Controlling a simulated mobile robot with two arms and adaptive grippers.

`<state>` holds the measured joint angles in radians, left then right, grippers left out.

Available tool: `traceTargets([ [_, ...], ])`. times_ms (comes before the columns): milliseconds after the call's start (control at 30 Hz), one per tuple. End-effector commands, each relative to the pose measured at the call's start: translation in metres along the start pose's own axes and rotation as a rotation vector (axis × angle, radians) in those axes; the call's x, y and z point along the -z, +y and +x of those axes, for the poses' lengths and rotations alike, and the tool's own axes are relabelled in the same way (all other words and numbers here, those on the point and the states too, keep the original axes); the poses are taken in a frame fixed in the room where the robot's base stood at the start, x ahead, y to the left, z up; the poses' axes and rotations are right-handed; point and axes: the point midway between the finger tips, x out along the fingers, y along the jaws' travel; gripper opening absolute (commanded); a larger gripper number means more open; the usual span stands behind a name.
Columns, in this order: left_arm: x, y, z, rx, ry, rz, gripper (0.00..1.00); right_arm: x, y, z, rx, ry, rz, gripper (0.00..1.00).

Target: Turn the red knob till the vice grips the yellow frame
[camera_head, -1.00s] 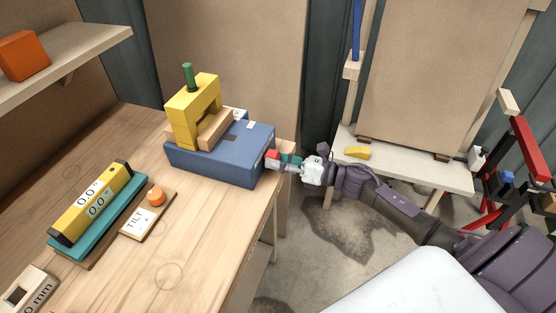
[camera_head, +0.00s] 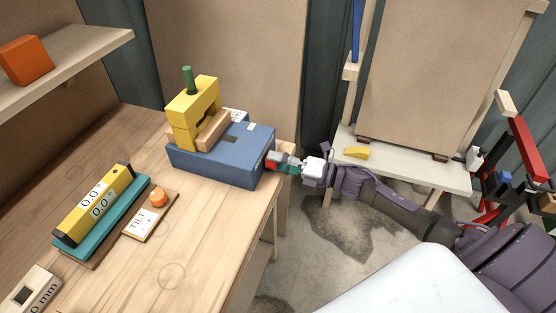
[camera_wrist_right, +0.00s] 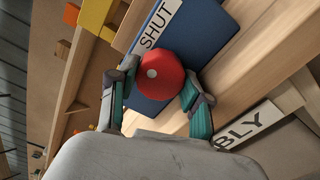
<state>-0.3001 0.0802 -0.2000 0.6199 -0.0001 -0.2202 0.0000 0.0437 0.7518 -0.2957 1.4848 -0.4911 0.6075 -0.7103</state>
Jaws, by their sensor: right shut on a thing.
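The red knob (camera_wrist_right: 160,76) is on the end of the blue vice (camera_head: 240,155), beside a label reading SHUT in the right wrist view. My right gripper (camera_head: 272,162) is shut on the knob, with one finger on each side of it; it also shows in the right wrist view (camera_wrist_right: 158,95). In the head view the gripper mostly hides the knob. The yellow frame (camera_head: 183,132) stands upright on the vice with a green peg (camera_head: 188,80) on top. A wooden block (camera_head: 214,131) lies against the frame. My left gripper is not in view.
On the bench (camera_head: 200,225) stand a yellow level on a teal base (camera_head: 112,222), a TILT board (camera_head: 138,224) with an orange knob, and a gauge marked mm (camera_head: 35,290). A shelf (camera_head: 75,62) holds an orange block (camera_head: 25,60). Bare bench lies in front of the vice.

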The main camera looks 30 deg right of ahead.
Motion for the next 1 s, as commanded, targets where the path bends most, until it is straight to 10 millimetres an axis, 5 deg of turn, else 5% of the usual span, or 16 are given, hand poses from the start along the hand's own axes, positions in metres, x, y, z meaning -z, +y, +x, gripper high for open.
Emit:
traceTargets([
  [733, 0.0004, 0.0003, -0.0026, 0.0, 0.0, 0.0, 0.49, -0.0007, -0.0006, -0.0004, 0.002, -0.002, 0.085, 0.14],
  [767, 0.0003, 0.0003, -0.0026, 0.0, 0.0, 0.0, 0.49, -0.0007, -0.0006, -0.0004, 0.002, -0.002, 0.084, 0.54],
  [900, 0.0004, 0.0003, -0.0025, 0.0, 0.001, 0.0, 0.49, -0.0005, -0.0006, -0.0004, 0.002, -0.002, 0.084, 0.74],
  [1000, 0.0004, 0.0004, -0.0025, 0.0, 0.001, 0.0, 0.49, -0.0002, -0.0013, -0.0006, 0.003, -0.001, 0.084, 0.74],
])
